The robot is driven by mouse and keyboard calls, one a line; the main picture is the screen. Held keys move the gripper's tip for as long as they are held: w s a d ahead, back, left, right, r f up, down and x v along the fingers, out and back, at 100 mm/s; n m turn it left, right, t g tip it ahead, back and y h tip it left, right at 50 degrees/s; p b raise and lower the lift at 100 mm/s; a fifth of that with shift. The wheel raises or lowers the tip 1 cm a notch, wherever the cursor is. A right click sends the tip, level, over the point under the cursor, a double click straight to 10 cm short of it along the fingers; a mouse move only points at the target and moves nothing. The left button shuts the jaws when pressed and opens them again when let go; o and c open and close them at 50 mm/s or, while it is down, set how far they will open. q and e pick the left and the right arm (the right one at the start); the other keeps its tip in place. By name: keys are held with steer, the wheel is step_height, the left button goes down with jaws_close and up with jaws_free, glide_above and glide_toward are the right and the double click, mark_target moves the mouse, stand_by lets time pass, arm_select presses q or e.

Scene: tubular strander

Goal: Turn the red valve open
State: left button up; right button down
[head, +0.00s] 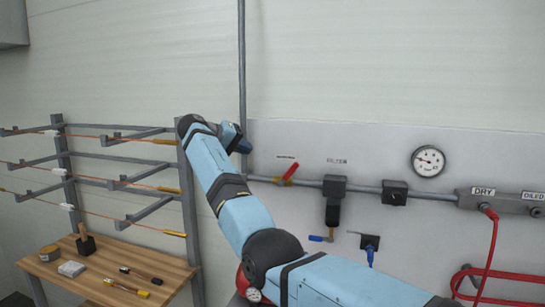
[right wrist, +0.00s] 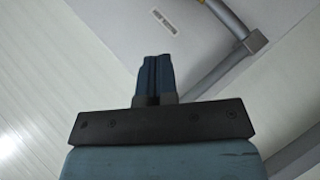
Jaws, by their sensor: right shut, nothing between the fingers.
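The red valve (head: 288,172) sits on the grey horizontal pipe of the wall panel. Its red lever handle is tilted, rising to the right from the pipe, and a label is above it. My right gripper (head: 243,147) is up and to the left of the valve, near the panel's left edge, apart from the valve. In the right wrist view my right gripper's blue fingers (right wrist: 157,72) are shut together with nothing between them. The red valve does not show in that view. My left gripper is not in view.
A vertical pipe (head: 242,60) runs down the wall beside my right gripper. Right of the valve are a dark filter unit (head: 334,186), a gauge (head: 428,161) and a red hose (head: 491,245). A wooden table (head: 105,262) and a wire rack (head: 68,165) stand at left.

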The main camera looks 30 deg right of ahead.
steer(key=p, duration=0.3)
glide_above(288, 175)
steer(key=w+a, duration=0.3)
steer(key=a, duration=0.1)
step_height(288, 175, down, 4)
steer(key=s+d+f, duration=0.2)
steer(key=shift+s+f+p, duration=0.2)
steer(key=shift+f+p, duration=0.1)
steer(key=shift+p, duration=0.1)
